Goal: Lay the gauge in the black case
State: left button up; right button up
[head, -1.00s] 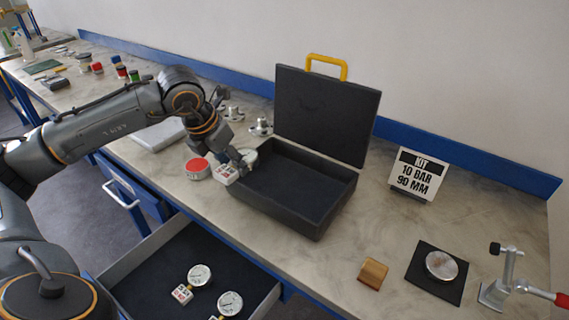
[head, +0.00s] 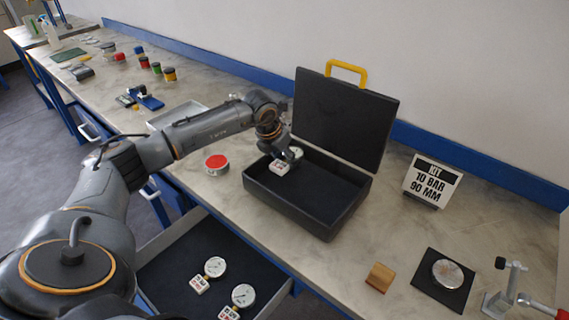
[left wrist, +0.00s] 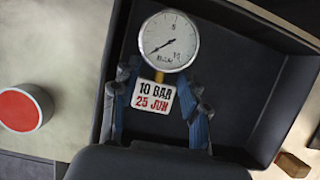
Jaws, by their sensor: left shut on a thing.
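My left gripper (head: 287,157) is shut on a gauge, holding it over the left part of the open black case (head: 330,222). In the left wrist view the gauge (left wrist: 168,40) has a round white dial, a brass stem and a white tag (left wrist: 153,96) reading "10 BAR 25 JUN". The gripper's fingers (left wrist: 160,105) stand on both sides of the tag and stem. The case's dark interior lies behind the gauge; I cannot tell whether the gauge touches its floor. The lid stands open with a yellow handle (head: 348,68). My right gripper is not in view.
A sign (head: 431,182) reads "KIT 10 BAR 90 MM". A red-topped tin (head: 216,163) stands left of the case. Two more tagged gauges (head: 215,267) lie in the open drawer below. A wooden block (head: 379,277) and a metal disc on a black mat (head: 447,273) are at the right.

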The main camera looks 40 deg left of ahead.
aim_at(283, 162)
pick_arm(q)
jog(key=f, duration=0.1)
jog(key=f+p, duration=0.1)
jog(key=f, duration=0.1)
jog(key=shift+w+f, duration=0.25)
jog(key=shift+f, duration=0.05)
jog(key=o, duration=1.4)
jog(key=shift+c, duration=0.2)
jog(key=shift+r, duration=0.1)
jog(key=shift+s+a+r, duration=0.1)
jog(key=shift+s+r, duration=0.05)
jog(key=shift+r, duration=0.1)
jog(key=b+v, duration=0.2)
jog(key=v, duration=0.9)
jog(key=shift+r, duration=0.2)
